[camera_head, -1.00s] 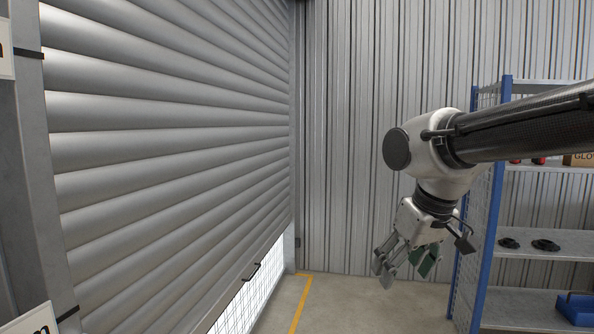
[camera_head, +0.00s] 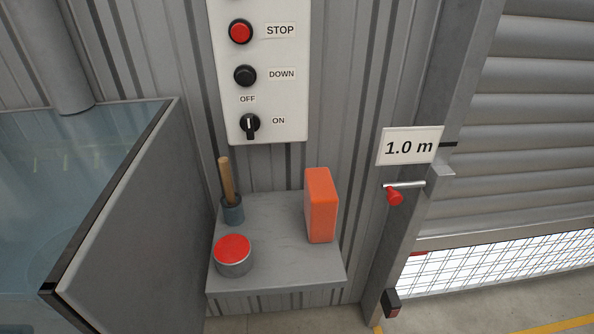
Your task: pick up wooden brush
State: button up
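A wooden-handled tool that looks like the brush (camera_head: 227,180) stands nearly upright at the back left of a small grey shelf (camera_head: 275,275). Its lower part is a dark blue-grey cylinder (camera_head: 233,210); I cannot tell whether this is the brush's head or a holder around it. A round tin with a red top (camera_head: 233,253) stands just in front of it. An orange block (camera_head: 320,207) stands upright at the shelf's right. My gripper is not in view.
A control panel (camera_head: 265,110) hangs on the wall above the shelf. A tank with a grey side (camera_head: 125,230) stands at left. A post with a "1.0 m" sign (camera_head: 410,146) and a red-ended peg (camera_head: 395,196) is at right, beside the roller shutter (camera_head: 530,130).

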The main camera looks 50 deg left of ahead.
aim_at(224, 163)
jog(key=u, duration=2.4)
jog(key=k+j+z, duration=0.2)
jog(key=j, duration=0.2)
jog(key=j+z, duration=0.15)
jog(key=j, duration=0.2)
jog(key=k+j+z, duration=0.2)
jog(key=j, duration=0.15)
